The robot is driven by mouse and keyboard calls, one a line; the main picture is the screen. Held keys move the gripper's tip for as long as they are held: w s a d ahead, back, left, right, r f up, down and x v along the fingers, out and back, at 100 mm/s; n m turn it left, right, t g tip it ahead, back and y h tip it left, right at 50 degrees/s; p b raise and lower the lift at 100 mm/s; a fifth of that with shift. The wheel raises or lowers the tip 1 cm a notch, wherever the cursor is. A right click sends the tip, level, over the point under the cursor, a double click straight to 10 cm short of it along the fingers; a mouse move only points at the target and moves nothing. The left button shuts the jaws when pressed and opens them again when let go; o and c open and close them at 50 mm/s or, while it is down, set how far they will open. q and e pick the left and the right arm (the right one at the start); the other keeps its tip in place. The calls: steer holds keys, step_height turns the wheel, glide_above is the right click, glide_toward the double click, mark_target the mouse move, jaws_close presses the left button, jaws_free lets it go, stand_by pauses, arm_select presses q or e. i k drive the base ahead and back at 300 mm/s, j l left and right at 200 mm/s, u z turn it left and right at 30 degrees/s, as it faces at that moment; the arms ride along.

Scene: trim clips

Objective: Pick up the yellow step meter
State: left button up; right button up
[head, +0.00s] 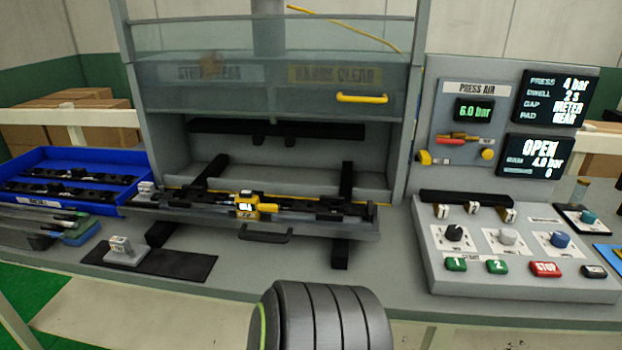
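The yellow step meter (268,208) has a small pale display and sits at the middle of the long dark trim strip (325,209), which lies along the front tray (330,229) of the press. I cannot tell whether it is clipped to the strip or only rests on it. Neither of my grippers is in view.
The clear guard (180,70) with its yellow handle (362,98) is raised above the press opening. A blue bin (75,155) of dark strips stands at left. A grey block (125,252) sits on a black mat (185,266). The control panel (520,270) is at right.

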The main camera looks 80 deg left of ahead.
mark_target(246, 208)
steer(key=l+u, duration=0.2)
steer(key=u, duration=2.9)
